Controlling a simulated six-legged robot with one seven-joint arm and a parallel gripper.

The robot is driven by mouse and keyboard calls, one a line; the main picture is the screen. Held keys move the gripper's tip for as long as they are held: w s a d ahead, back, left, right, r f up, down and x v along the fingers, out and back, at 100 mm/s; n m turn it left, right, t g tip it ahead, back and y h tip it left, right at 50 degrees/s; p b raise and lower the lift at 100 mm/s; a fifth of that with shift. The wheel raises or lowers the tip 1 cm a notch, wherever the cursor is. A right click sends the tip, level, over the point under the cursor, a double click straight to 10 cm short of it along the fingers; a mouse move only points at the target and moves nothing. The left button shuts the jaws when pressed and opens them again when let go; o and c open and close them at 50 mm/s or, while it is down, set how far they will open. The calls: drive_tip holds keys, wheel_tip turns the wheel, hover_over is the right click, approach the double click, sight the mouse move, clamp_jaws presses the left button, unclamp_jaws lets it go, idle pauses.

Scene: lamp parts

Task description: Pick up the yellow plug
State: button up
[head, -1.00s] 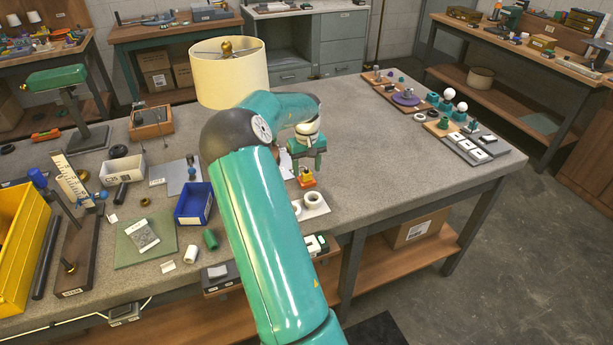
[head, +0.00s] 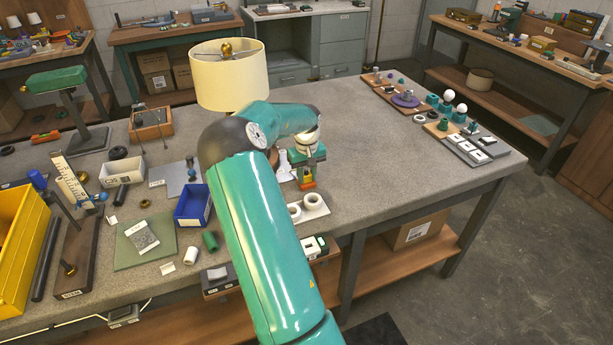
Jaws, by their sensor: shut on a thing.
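A white plate with two white rings (head: 313,203) lies just in front of the gripper. A white part (head: 284,163) stands close to its left. A cream lampshade (head: 229,78) stands behind my arm. The bench's middle right (head: 400,160) is clear.

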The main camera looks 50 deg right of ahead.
sight(306, 172)
drive_tip(key=shift+r, duration=0.55)
wheel_tip(306, 172, up, 3)
drive_tip(key=shift+a+f, duration=0.1)
drive_tip(key=shift+f, duration=0.05)
clamp_jaws()
drive_tip(key=s+a+r, duration=0.7)
drive_tip(key=a+r, duration=0.2)
drive_tip(key=a, duration=0.2)
drive_tip(key=shift+s+a, duration=0.3)
drive_tip(key=shift+r, duration=0.1)
